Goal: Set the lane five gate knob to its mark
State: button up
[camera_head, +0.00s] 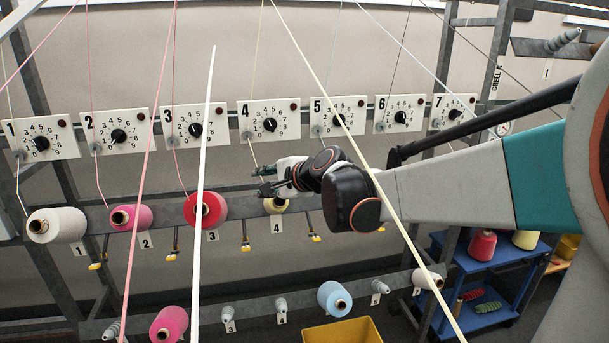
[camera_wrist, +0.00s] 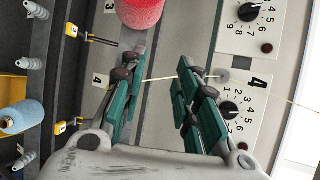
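The lane five gate panel (camera_head: 352,105) is a white plate on the back rail with a number dial, a dark red button and a black knob (camera_head: 338,120). A pale strand crosses in front of the plate near the knob, and the pointer direction is too small to read. My gripper (camera_head: 262,180) is below the lane four panel (camera_head: 250,108), down and left of the lane five knob. In the wrist view my gripper (camera_wrist: 158,88) has its two green fingers apart with no knob between them. The lane four knob (camera_wrist: 229,109) is right of the fingers there; panel five is not visible.
A thin yarn (camera_wrist: 160,78) shows across the finger gap. Yarn cones, such as the red one (camera_head: 205,210), line the rail below the panels. Long pale strands (camera_head: 204,150) cross the foreground. A blue cart (camera_head: 490,318) stands at the lower right.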

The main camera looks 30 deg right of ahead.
jog(key=shift+s, duration=0.2)
jog(key=m+t+h+p, duration=0.2)
jog(key=m+t+h, duration=0.3)
jog(key=m+h, duration=0.5)
send_near(342, 123)
jog(key=shift+m+y, duration=0.8)
jog(key=shift+m, duration=0.1)
jog(key=x, duration=0.5)
jog(key=d+x, duration=0.1)
jog(key=x, duration=0.2)
jog(key=shift+r, duration=0.2)
grip_shut()
